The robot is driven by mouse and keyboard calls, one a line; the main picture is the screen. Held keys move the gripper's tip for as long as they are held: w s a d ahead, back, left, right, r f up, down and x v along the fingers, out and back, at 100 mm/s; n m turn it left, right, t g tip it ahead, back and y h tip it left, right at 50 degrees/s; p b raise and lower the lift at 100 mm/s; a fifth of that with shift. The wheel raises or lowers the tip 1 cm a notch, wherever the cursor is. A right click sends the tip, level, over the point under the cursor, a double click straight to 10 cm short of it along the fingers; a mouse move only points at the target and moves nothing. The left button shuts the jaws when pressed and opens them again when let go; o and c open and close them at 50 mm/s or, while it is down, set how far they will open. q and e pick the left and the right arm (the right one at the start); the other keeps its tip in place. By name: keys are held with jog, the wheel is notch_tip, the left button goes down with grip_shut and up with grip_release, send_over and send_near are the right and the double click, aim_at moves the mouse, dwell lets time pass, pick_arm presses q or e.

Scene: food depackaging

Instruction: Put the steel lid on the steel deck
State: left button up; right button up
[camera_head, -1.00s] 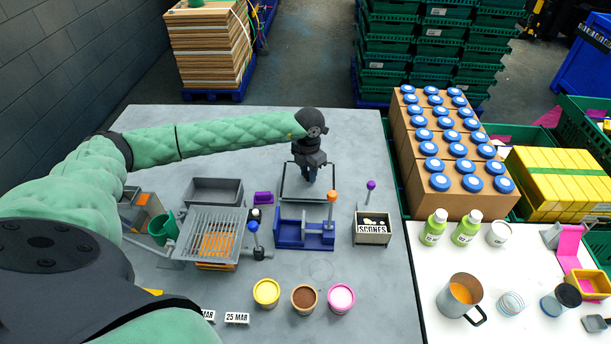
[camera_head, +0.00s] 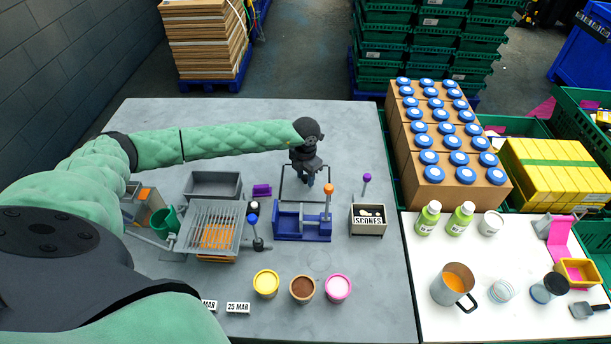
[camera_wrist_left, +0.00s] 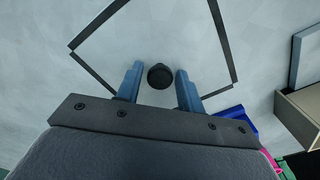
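A square with a thin dark rim (camera_head: 292,190) and a black round knob at its middle, which I take for the steel lid, lies at the back middle of the grey table. In the left wrist view its black knob (camera_wrist_left: 160,76) sits between the blue fingers of my left gripper (camera_wrist_left: 158,88). The fingers stand apart on both sides of the knob, with narrow gaps. In the head view my left gripper (camera_head: 308,180) is low over the rimmed square. The inside of the rim looks like the grey tabletop (camera_head: 240,115); which surface is the steel deck I cannot tell. My right gripper is out of view.
In front of the rimmed square stands a blue fixture (camera_head: 290,236) with an orange-knobbed lever (camera_head: 328,190). A scones box (camera_head: 368,227) is to its right. A grey tray (camera_head: 212,184) and a slatted rack (camera_head: 205,240) are to the left. The table behind is clear.

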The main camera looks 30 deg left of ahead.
aim_at(306, 177)
pick_arm(q)
jog(key=shift+o, duration=0.7)
jog(key=shift+r, duration=0.1)
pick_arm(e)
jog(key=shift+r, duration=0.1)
pick_arm(q)
jog(key=shift+r, duration=0.15)
notch_tip(306, 177, up, 5)
jog(key=b, duration=0.4)
jog(key=shift+r, duration=0.1)
notch_tip(306, 177, up, 7)
jog(key=b, duration=0.3)
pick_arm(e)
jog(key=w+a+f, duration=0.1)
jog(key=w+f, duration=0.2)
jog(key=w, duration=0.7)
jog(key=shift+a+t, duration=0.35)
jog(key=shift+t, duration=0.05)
pick_arm(q)
jog(key=shift+f, duration=0.25)
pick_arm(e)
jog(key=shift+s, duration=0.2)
